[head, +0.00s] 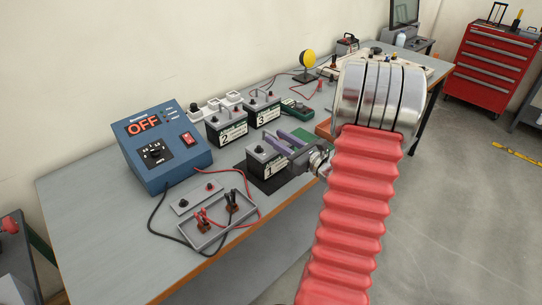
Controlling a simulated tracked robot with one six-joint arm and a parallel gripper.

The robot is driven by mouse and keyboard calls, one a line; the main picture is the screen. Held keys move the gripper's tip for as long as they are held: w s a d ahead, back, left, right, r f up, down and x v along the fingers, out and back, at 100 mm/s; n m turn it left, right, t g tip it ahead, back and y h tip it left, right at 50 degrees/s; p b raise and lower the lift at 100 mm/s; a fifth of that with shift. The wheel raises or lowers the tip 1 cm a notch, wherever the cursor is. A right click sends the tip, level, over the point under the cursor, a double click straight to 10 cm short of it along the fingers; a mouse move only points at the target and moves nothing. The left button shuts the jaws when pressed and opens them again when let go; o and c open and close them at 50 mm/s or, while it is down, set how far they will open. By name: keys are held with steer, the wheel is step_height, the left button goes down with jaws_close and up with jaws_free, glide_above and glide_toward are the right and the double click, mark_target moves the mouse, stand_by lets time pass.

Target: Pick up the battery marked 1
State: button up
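The battery marked 1 (262,167) is a grey-topped box with a black front and a white label. It stands upright on a dark mat (262,184) near the table's front edge. The label's number is partly hard to read. My gripper (277,140) reaches in from the right, with two purple fingers spread apart at the battery's top right side. A gap shows between the fingers. Whether either finger touches the battery cannot be told.
Batteries marked 2 (228,131) and 3 (263,112) stand behind. A blue power unit reading OFF (160,146) is at left. A grey tray (219,232) with red and black clamps lies in front. Bare table (95,215) is at far left.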

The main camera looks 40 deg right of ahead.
mark_target(264, 130)
steer(key=shift+w+a, duration=0.1)
steer(key=shift+w, duration=1.85)
steer(key=shift+c, duration=0.3)
jaws_close()
steer(key=shift+r, duration=0.2)
